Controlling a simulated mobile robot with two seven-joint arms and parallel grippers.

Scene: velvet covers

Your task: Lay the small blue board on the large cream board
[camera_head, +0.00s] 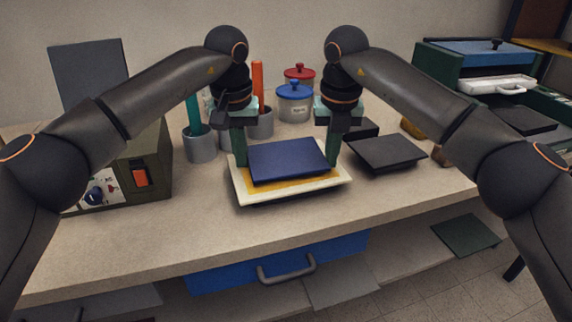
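The small blue board (288,160) lies roughly flat over the large cream board (290,193), which has a yellow centre. Whether the blue board rests on it or hangs just above it, I cannot tell. My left gripper (240,160) points down at the blue board's left edge, and my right gripper (332,158) points down at its right edge. Both seem to touch or nearly touch these edges. Each one's green fingers overlap in this view, so their opening is hidden.
A black tray (388,152) lies close on the right. Grey cups (200,145) and lidded pots (294,103) stand behind. A green box with an orange switch (140,177) stands at left. The table's front strip is clear above the blue drawer (220,277).

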